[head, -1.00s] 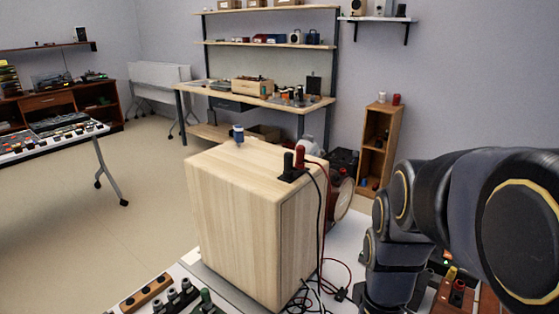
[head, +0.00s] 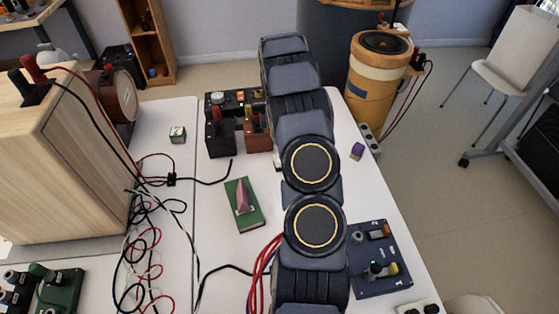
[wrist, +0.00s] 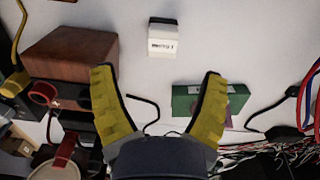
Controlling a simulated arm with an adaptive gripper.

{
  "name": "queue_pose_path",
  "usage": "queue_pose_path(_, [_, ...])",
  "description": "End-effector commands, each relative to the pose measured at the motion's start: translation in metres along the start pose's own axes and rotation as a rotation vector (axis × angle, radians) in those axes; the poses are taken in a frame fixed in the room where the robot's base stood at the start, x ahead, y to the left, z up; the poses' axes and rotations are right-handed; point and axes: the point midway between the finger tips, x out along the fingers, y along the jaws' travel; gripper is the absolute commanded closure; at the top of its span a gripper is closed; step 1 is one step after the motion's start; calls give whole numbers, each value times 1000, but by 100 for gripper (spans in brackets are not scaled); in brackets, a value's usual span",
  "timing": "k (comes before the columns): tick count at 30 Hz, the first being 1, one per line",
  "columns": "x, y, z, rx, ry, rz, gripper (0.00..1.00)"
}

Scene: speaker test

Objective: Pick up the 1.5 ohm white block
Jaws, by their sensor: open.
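The white block (wrist: 163,42) lies on the white table in the wrist view. It has a dark top edge and small upside-down print that I cannot read clearly. My gripper (wrist: 158,76) is open and empty, its two yellow fingers spread. The block appears beyond the fingertips, between them and slightly right of centre, not touched. In the head view my arm covers most of that area, so the block is largely hidden there and my gripper cannot be made out.
A brown block (wrist: 70,55) is close by my left finger. A green block (wrist: 188,101) with a pink wedge (head: 242,196) is beside the right finger. A small green-and-white block (head: 177,135), the wooden speaker (head: 55,160) and tangled cables (head: 145,240) are further left in the head view.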

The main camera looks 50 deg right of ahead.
Motion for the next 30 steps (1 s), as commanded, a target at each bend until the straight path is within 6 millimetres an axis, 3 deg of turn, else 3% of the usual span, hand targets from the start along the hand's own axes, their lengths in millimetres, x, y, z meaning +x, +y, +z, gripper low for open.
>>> queue_pose_path(13, [42, 0, 4, -9, 3, 2, 25])
queue_pose_path(21, [79, -4, 5, -9, 4, -1, 25])
queue_pose_path(28, [82, -3, 4, -10, 2, 2, 25])
queue_pose_path(29, [82, -3, 4, -10, 2, 2, 26])
queue_pose_path(30, [82, -3, 4, -10, 2, 2, 43])
